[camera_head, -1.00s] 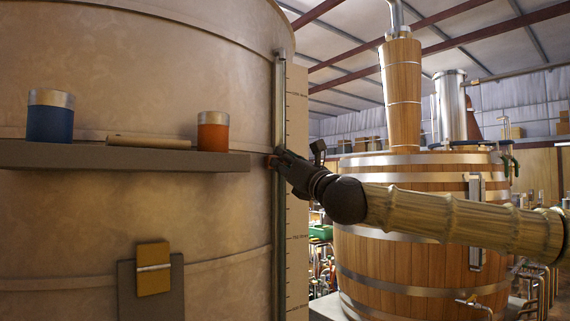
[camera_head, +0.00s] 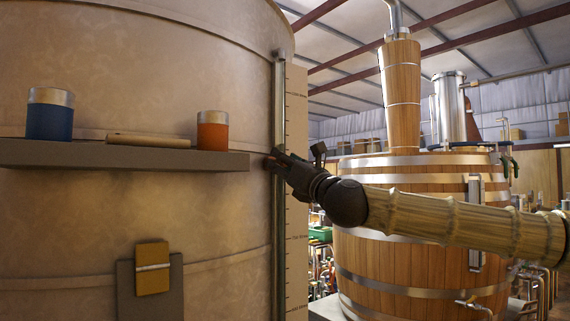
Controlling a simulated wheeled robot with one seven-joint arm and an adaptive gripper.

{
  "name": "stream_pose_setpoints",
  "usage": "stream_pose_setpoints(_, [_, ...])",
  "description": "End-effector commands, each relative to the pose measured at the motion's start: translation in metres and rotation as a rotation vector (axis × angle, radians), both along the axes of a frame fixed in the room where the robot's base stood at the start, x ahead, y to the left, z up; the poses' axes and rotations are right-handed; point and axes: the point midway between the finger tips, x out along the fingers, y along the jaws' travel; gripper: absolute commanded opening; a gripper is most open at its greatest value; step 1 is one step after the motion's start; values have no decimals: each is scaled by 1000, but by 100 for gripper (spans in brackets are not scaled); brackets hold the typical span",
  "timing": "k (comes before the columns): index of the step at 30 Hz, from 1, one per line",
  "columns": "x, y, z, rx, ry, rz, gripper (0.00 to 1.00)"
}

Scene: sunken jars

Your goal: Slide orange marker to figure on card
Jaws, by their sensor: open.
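My gripper (camera_head: 272,161) is open at the vertical metal rail (camera_head: 279,110) on the big tan vat. Its fingertips overlap the rail in the picture; I cannot tell whether they touch it. No orange marker shows clearly on the rail; the stretch behind my gripper is hidden. A pale scale strip (camera_head: 297,200) with tick marks and small figures runs beside the rail. The figures are too small to read surely. A yellow-brown card (camera_head: 152,280) with a pale band hangs on a dark board (camera_head: 126,290) at lower left. No figure on it can be read.
A grey shelf (camera_head: 120,156) juts from the vat, left of my gripper. On it stand a blue jar (camera_head: 49,122) and an orange jar (camera_head: 212,136), with a tan stick (camera_head: 150,141) lying between them. A wooden vat (camera_head: 420,255) stands behind my arm.

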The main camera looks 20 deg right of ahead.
Motion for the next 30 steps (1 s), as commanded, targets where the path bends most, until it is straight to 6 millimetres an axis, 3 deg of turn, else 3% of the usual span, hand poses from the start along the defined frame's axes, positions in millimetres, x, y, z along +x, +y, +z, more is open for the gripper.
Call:
stream_pose_setpoints(18, [-81, -24, -34, 1, -1, 0, 41])
stream_pose_setpoints(30, [-104, -30, -44, 1, 1, -1, 41])
